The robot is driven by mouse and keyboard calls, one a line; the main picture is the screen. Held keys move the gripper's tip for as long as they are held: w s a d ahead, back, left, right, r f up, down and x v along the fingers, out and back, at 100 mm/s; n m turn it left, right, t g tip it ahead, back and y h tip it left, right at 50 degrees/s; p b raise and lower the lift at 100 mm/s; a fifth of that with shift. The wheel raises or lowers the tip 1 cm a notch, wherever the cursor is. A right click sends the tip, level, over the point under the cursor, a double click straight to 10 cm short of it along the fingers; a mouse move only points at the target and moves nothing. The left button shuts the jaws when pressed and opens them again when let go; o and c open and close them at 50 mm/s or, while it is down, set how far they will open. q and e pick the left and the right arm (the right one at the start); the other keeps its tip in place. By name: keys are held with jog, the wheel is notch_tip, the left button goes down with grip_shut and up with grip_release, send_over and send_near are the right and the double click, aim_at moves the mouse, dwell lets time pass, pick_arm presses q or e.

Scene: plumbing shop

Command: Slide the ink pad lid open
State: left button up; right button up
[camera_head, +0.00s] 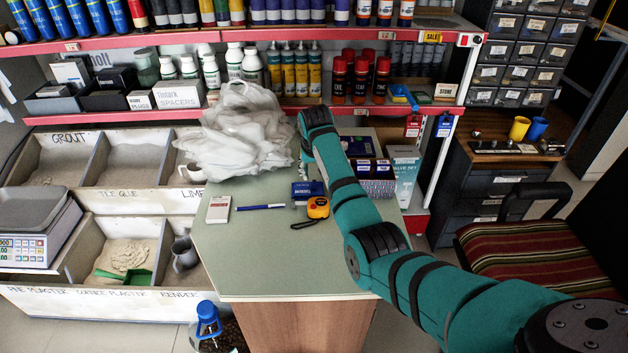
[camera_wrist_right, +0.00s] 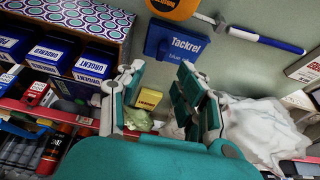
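The ink pad (camera_wrist_right: 178,42) is a flat blue case with white "Tackrel" lettering. In the head view my right arm hides most of this gripper. My left gripper is not in view.
The orange tape measure (camera_head: 318,208) lies close to the pad. A blue marker (camera_head: 261,207) and white box (camera_head: 218,209) lie to the left. A white plastic bag (camera_head: 235,135) and stamp boxes (camera_wrist_right: 97,62) flank the gripper. The counter's front is clear.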

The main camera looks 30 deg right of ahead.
aim_at(314, 181)
jog(key=x, duration=0.3)
jog(key=shift+d+f, duration=0.1)
jog(key=shift+f, duration=0.25)
jog(key=shift+b+x, duration=0.55)
jog(key=shift+x, duration=0.6)
jog(key=shift+w+f, duration=0.15)
jog(key=shift+w, duration=0.1)
jog(key=shift+f, duration=0.15)
grip_shut()
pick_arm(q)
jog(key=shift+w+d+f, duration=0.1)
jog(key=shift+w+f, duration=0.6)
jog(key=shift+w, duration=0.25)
